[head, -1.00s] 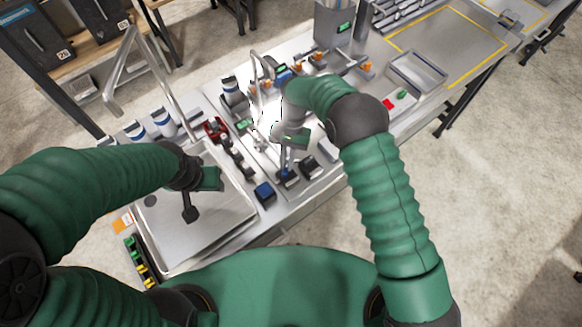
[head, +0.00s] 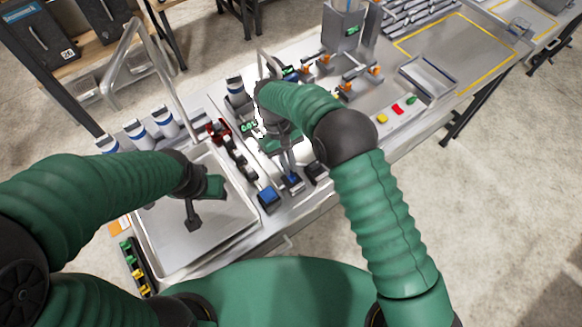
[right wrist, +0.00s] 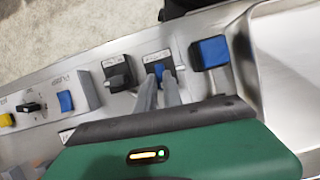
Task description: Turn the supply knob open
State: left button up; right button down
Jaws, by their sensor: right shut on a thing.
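A small blue knob (right wrist: 158,70) on a dark square base stands on the panel in the right wrist view. It also shows in the head view (head: 292,179). My right gripper (right wrist: 159,88) has its two grey fingers around this knob from above and is shut on it. The fingers hide part of the knob, and the lettering on its base is too small to read. A black knob (right wrist: 117,72) on a similar base sits just left of it. My left gripper (head: 193,214) hangs above the steel basin, apart from the knobs; its jaw opening is unclear.
A blue block (head: 269,197) sits close beside the held knob. The steel basin (head: 160,262) is at left under a tall tap (head: 165,80). A yellow button (head: 382,118), red button (head: 397,109) and green button (head: 411,100) are at right. My right forearm covers part of the bench.

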aim_at(291, 184)
pick_arm(q)
jog(key=shift+a+f, duration=0.1)
jog(key=shift+f, duration=0.3)
pick_arm(e)
jog(key=shift+s+f+n, duration=0.25)
jog(key=shift+s+f, duration=0.2)
jog(key=shift+f, duration=0.2)
jog(key=shift+s+f+n, duration=0.25)
jog(key=shift+s+f, duration=0.2)
jog(key=shift+f, duration=0.15)
jog(key=c, duration=1.5)
grip_release()
jog(key=shift+o, duration=0.3)
jog(key=shift+w+a+r, duration=0.1)
jog(key=shift+w+r, duration=0.05)
jog(key=shift+r, duration=0.05)
pick_arm(q)
jog(key=shift+w+f+b, duration=0.55)
jog(key=shift+w+f, duration=0.2)
jog(key=shift+f, duration=0.1)
pick_arm(e)
jog(key=v, duration=1.9)
jog(key=shift+w, duration=0.35)
pick_arm(q)
jog(key=shift+s+a, duration=0.15)
jog(key=shift+a, duration=0.05)
pick_arm(e)
jog(key=shift+s, duration=0.15)
